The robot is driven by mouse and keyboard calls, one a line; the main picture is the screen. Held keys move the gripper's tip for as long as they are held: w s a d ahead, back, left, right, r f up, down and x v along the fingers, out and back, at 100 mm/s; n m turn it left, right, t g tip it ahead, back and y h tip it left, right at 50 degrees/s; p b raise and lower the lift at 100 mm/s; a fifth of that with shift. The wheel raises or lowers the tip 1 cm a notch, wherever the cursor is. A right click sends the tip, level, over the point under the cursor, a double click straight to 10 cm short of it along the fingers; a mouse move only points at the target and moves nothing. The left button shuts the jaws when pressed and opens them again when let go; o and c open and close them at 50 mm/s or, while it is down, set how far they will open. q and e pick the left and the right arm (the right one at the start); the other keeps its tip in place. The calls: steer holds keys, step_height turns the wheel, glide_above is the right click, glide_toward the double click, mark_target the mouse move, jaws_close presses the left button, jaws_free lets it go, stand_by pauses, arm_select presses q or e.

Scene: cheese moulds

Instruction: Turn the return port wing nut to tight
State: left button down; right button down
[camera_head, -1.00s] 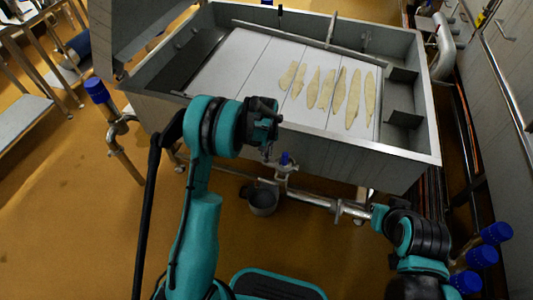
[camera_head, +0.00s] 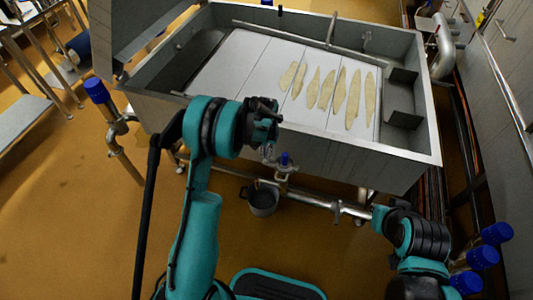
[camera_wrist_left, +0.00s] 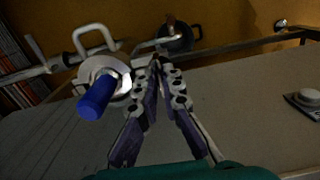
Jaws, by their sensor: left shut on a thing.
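My left gripper (camera_head: 268,122) is at the front wall of the vat (camera_head: 330,150), above the blue-handled valve (camera_head: 285,158). In the left wrist view its two fingers (camera_wrist_left: 156,66) come together at the tips, shut on a small part beside a pale round fitting (camera_wrist_left: 104,75) with a blue handle (camera_wrist_left: 97,97). That part is the return port wing nut as far as I can tell; the fingertips mostly hide it, and I cannot see its angle.
Several pale pieces (camera_head: 326,88) lie on the white panels in the vat. A grey pot (camera_head: 263,200) is on the floor below the valve, and a steel pipe (camera_head: 320,200) runs low past it. Blue-capped posts (camera_head: 96,90) stand at the left and lower right. Open floor lies left.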

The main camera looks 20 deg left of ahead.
arm_select(q)
steer(key=c, duration=1.7)
jaws_free()
steer(key=shift+r, duration=0.1)
step_height(320, 180, up, 12)
steer(key=shift+f, duration=0.1)
steer(key=s+r+t, duration=0.3)
steer(key=s+r, duration=0.9)
steer(key=s+t, duration=0.1)
steer(key=s, duration=0.3)
steer(key=s+t, duration=0.1)
steer(key=s, duration=0.4)
steer(key=s+t, duration=0.2)
steer(key=s, duration=0.3)
steer(key=shift+d+f+n, duration=0.15)
steer(key=shift+d+n, duration=0.05)
steer(key=shift+n, duration=0.1)
